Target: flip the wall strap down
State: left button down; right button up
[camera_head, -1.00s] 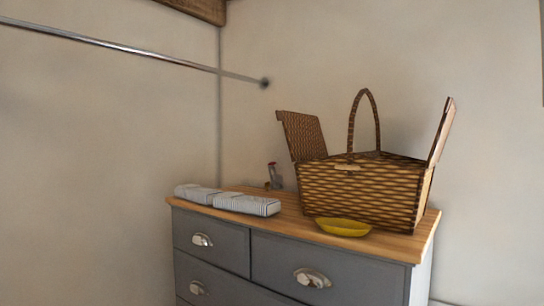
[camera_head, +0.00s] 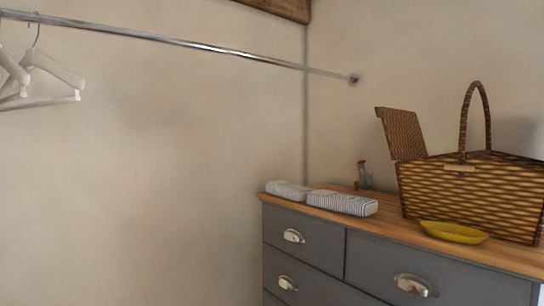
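I cannot make out a wall strap in the head view. Neither of my grippers is in view.
A grey dresser (camera_head: 305,258) with a wooden top stands at the lower right. On it are folded striped cloths (camera_head: 342,203), a yellow dish (camera_head: 454,233), a wicker basket (camera_head: 470,197) with a raised lid, and a small red-topped item (camera_head: 362,174). The left wall below the rail is bare.

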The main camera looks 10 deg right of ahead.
aim_at(365, 182)
jog(key=u, duration=0.3)
jog(key=i, duration=2.85)
jog(key=z, duration=3.35)
